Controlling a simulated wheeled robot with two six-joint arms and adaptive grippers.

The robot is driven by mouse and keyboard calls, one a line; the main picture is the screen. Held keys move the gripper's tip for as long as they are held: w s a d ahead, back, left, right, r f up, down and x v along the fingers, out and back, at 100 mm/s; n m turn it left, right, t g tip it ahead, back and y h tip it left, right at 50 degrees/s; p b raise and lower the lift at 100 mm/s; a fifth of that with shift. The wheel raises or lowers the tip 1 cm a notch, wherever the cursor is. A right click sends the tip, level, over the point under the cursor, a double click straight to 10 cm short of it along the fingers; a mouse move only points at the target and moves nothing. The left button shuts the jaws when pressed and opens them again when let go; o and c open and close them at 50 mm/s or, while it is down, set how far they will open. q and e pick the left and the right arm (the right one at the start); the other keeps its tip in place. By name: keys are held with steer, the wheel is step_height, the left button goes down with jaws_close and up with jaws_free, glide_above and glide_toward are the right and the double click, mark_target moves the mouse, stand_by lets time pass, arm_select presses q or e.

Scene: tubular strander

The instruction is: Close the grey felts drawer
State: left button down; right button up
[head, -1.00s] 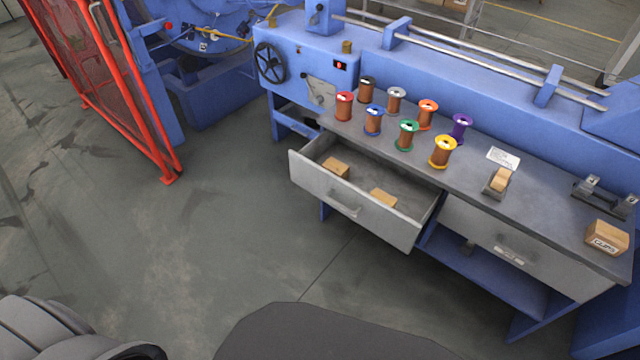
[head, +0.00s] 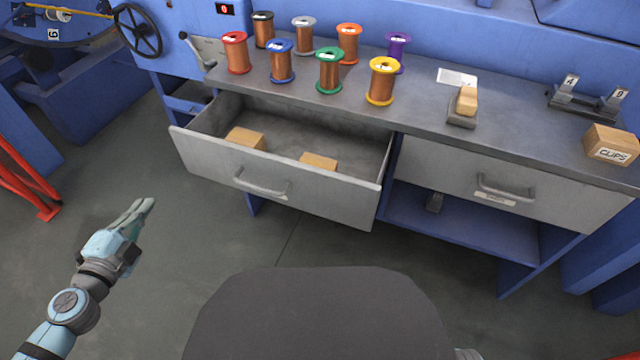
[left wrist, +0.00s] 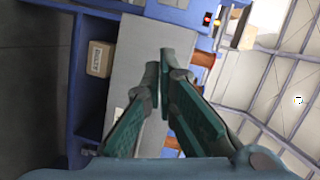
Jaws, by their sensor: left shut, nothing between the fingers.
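The grey drawer (head: 318,196) on the left of the bench is pulled out, with its front facing me. Two tan blocks (head: 246,138) lie inside it.
A second grey drawer (head: 540,195) to the right is shut. Several wire spools (head: 328,72), a clips box (head: 610,146) and a small stand (head: 462,108) are on the bench top (head: 420,112). A red guard (head: 28,182) stands far left. The floor before the drawer is clear.

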arm_select(q)
steer(key=s+d+r+m+h+b, duration=0.1)
steer(key=d+r+m+h, duration=0.1)
steer(key=d+m+h, duration=0.15)
steer(key=d+r+m+h+b, duration=0.2)
steer(key=d+r, duration=0.1)
steer(key=d, duration=0.2)
steer(key=p, duration=0.7)
glide_toward(211, 151)
steer(key=s+d+r, duration=0.1)
steer(key=d+r, duration=0.3)
steer(key=b+x, duration=0.1)
steer(key=x, duration=0.5)
steer(key=shift+w+a+f+b, duration=0.15)
steer(key=shift+w+b, duration=0.15)
steer(key=shift+b, duration=0.05)
arm_select(e)
steer(key=s+x, duration=0.2)
steer(key=x, duration=0.6)
steer(key=shift+w+f+m+t, duration=0.15)
steer(key=shift+f+m+t, duration=0.25)
steer(key=shift+f, duration=0.2)
arm_select(q)
steer(key=shift+w, duration=0.1)
